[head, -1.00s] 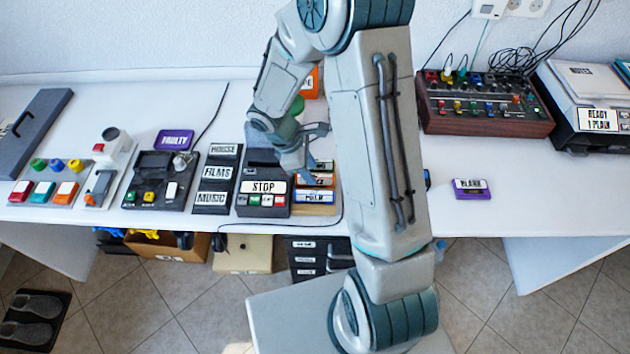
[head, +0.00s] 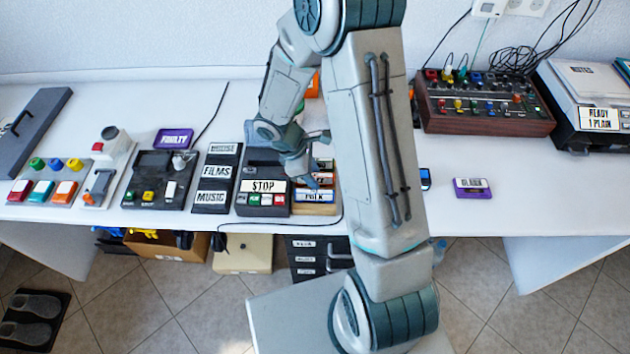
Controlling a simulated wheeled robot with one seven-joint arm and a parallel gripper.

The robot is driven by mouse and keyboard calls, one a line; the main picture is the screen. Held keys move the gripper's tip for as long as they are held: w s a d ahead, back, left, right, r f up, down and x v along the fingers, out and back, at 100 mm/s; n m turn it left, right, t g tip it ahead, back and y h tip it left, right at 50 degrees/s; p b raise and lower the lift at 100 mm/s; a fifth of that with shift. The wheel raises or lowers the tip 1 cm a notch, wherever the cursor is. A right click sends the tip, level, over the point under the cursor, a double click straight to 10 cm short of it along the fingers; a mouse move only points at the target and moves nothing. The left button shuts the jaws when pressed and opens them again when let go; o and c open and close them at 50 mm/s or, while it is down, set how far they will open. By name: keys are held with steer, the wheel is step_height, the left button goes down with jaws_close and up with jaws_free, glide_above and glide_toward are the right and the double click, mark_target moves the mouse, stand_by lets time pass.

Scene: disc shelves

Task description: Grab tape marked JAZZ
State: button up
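A small stack or rack of labelled tapes (head: 316,196) stands right of the STOP player; the front label appears to read FOLK. Orange and dark tape edges show behind it, partly hidden by my gripper and arm. I cannot read JAZZ on any label. My gripper (head: 320,160) is over these tapes, its two fingers spread apart, one toward the back and one toward the front. It looks open, with nothing clearly held. Whether a finger touches a tape I cannot tell.
The STOP player (head: 264,200) is left of the tapes, beside the HOUSE, FILMS and MUSIC panel (head: 216,172). A purple FAULTY tape (head: 174,138) lies further left. A mixer (head: 484,105) stands behind.

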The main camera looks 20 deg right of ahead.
jaws_close()
steer(key=shift+r, duration=0.1)
